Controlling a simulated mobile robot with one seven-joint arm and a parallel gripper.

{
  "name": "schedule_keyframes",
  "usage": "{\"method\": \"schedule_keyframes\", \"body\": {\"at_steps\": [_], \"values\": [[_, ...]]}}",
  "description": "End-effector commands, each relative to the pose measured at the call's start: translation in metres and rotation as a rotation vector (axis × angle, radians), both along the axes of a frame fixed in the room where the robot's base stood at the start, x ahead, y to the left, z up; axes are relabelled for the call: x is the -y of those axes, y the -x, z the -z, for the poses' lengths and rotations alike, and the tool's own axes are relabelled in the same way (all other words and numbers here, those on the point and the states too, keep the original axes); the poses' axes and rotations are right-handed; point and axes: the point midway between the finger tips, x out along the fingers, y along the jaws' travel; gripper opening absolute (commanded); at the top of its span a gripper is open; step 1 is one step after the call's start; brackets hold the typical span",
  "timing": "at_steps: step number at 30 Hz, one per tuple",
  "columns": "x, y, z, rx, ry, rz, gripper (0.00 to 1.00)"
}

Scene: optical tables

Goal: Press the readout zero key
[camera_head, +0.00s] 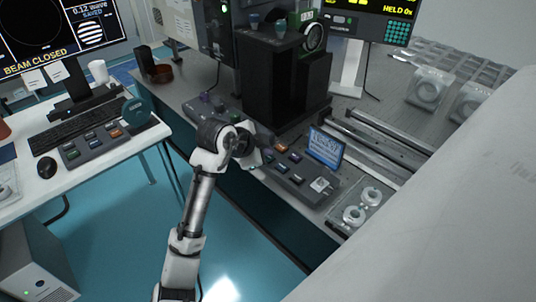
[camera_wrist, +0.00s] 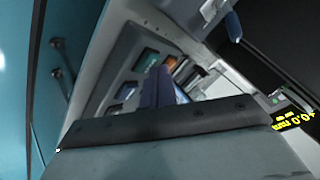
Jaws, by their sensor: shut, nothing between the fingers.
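A grey key box (camera_head: 300,178) with several coloured keys lies along the front edge of the optical table. An orange key (camera_head: 281,147) is on it, and a small blue screen (camera_head: 325,148) stands behind it. The key labels are too small to read, so I cannot tell which is the zero key. My gripper (camera_head: 268,141) is at the left end of these keys. In the wrist view my gripper (camera_wrist: 158,85) is shut and empty, its dark fingers over the box, hiding part of it. A teal key (camera_wrist: 147,60) and an orange key (camera_wrist: 171,62) show beside the fingertips. Contact cannot be told.
A tall black housing (camera_head: 285,80) stands behind the keys. Rails (camera_head: 375,140) and a clear tray of rings (camera_head: 360,208) lie to the right. The left desk (camera_head: 75,180) carries another key box (camera_head: 93,145).

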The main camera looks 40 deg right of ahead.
Motion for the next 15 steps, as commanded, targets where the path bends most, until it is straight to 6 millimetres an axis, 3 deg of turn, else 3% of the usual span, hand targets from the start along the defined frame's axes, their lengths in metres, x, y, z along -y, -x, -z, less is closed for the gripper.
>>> {"method": "schedule_keyframes", "body": {"at_steps": [5,15], "values": [[0.0002,0.0,-0.0117,0.0,0.001,0.0,0.0],[0.0,-0.0001,-0.0119,0.001,0.001,-0.001,0.0]]}}
